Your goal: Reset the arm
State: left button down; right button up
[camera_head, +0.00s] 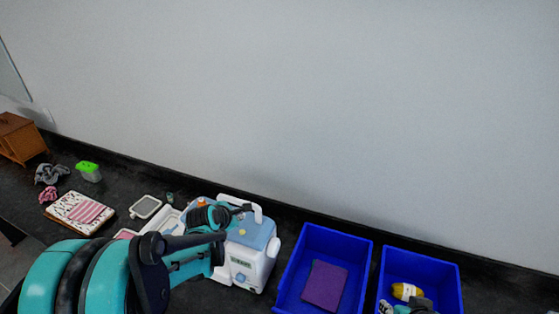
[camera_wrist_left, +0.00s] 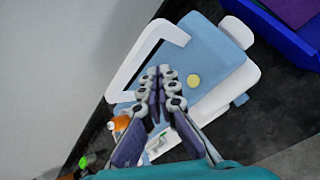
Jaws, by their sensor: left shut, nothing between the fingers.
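My left arm comes in from the lower left of the head view. My left gripper (camera_head: 246,208) is over the top of a white and light blue machine (camera_head: 262,262). In the left wrist view its fingers (camera_wrist_left: 160,72) are together and empty, in front of the machine's blue top (camera_wrist_left: 222,62) with its white handle and round yellow spot. I cannot tell whether the fingertips touch the machine. My arm hides part of the machine's left side. My right gripper is not in view.
A blue bin (camera_head: 364,270) with a purple item (camera_head: 325,285) stands right of the machine. Another blue bin (camera_head: 440,263) holds a yellow item (camera_head: 406,291). A notebook stack (camera_head: 80,212), green-lidded container (camera_head: 89,171) and wooden cabinet (camera_head: 18,138) lie left. A wall rises behind the dark counter.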

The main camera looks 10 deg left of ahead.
pick_arm(q)
jog(key=s+d+f+m+b, duration=0.3)
jog(key=s+f+m+b, duration=0.2)
jog(key=s+m+b, duration=0.2)
jog(key=s+d+f+m+g+b, duration=0.1)
jog(key=s+d+f+m+b, duration=0.3)
jog(key=s+m+b, duration=0.3)
jog(key=s+d+f+m+g+b, duration=0.1)
jog(key=s+d+f+m+b, duration=0.3)
jog(key=s+f+m+b, duration=0.3)
jog(key=s+m+b, duration=0.1)
jog(key=s+m, duration=0.1)
jog(key=m, duration=0.3)
jog(key=shift+s+m, duration=0.15)
jog(key=shift+m, duration=0.15)
dwell(0.7)
